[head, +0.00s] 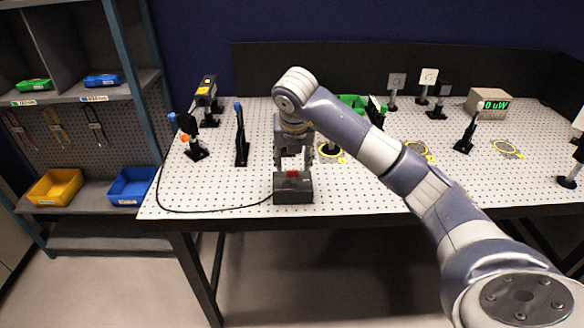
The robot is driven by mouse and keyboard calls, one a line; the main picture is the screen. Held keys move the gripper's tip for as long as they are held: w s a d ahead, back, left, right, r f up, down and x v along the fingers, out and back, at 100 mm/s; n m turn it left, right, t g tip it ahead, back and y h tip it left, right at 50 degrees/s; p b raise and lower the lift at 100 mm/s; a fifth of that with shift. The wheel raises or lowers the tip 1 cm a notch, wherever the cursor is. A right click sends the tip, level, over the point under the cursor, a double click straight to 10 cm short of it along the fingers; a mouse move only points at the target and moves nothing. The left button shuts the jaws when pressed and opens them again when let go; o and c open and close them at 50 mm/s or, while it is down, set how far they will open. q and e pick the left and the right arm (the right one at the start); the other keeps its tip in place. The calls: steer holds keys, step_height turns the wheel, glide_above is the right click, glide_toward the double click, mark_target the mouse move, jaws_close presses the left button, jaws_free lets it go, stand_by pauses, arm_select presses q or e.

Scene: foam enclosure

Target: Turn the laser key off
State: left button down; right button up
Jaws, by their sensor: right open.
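A dark control box (293,193) sits near the front edge of the white perforated table, with a black cable leaving its left side. A small red part (292,173) shows on top of it; I cannot tell whether this is the key, or which way the key is turned. My right gripper (292,168) points down over the box, open, with its fingers on either side of the red part. I cannot tell whether they touch it. My left gripper is not in view.
Black optic mounts (242,140) stand left of the box, with a yellow-labelled device (206,92) behind. A meter (488,101) reading "0 uW" is at the back right. Yellow rings (508,149) mark spots on the table. The front right of the tabletop (350,190) is clear.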

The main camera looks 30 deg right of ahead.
mark_target(292, 171)
steer(key=p+x, duration=0.1)
steer(key=x, duration=0.5)
steer(key=shift+w+f, duration=0.1)
steer(key=shift+f, duration=0.05)
steer(key=shift+c, duration=0.6)
steer(key=c, duration=0.9)
